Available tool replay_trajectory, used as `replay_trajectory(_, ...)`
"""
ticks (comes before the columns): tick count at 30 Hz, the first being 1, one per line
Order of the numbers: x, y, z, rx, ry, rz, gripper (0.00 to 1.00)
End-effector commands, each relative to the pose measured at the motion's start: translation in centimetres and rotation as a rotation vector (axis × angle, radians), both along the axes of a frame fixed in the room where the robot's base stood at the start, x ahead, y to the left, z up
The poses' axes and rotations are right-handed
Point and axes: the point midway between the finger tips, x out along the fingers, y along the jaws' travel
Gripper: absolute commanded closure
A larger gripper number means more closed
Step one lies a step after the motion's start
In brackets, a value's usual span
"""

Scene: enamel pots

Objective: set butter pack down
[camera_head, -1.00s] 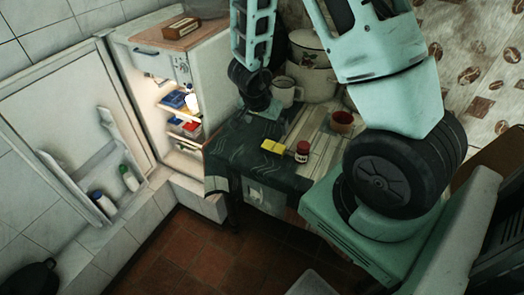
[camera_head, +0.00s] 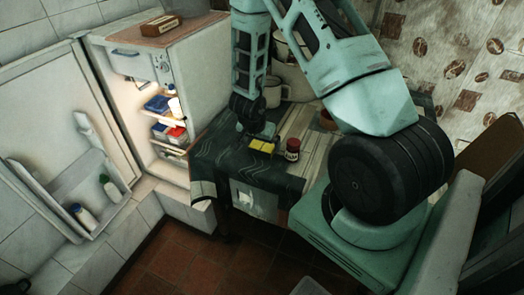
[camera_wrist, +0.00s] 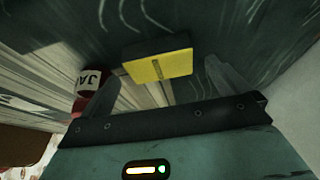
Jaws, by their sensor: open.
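The yellow butter pack (camera_head: 261,146) lies on the dark patterned cloth of the table. In the wrist view the butter pack (camera_wrist: 160,67) shows a yellow face and a dark upper side. My gripper (camera_wrist: 164,80) is open, with one finger to each side of the pack's near part. I cannot tell whether the fingers touch it. In the head view my gripper (camera_head: 255,131) is low, just behind the pack, and its fingertips are hard to make out.
A red jam jar (camera_head: 292,148) with a white label stands just right of the pack; the jar (camera_wrist: 88,84) is near the left finger. A white mug (camera_head: 273,92) and pots stand behind. The open fridge (camera_head: 165,125) is at left. Cloth in front is clear.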

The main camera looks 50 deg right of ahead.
Motion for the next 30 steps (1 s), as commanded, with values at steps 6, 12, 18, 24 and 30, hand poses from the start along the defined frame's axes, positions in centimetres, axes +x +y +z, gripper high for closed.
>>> replay_trajectory(6, 0.2, -0.6, -1.6, 0.000, 0.000, -0.001, 0.00)
replay_trajectory(12, 0.2, -0.6, -1.6, 0.000, 0.000, 0.000, 0.03)
replay_trajectory(18, 0.2, -0.6, -1.6, 0.000, 0.000, 0.000, 0.51)
replay_trajectory(24, 0.2, -0.6, -1.5, 0.000, -0.001, 0.000, 0.55)
replay_trajectory(30, 0.4, -0.5, 0.3, -0.002, -0.003, 0.003, 0.55)
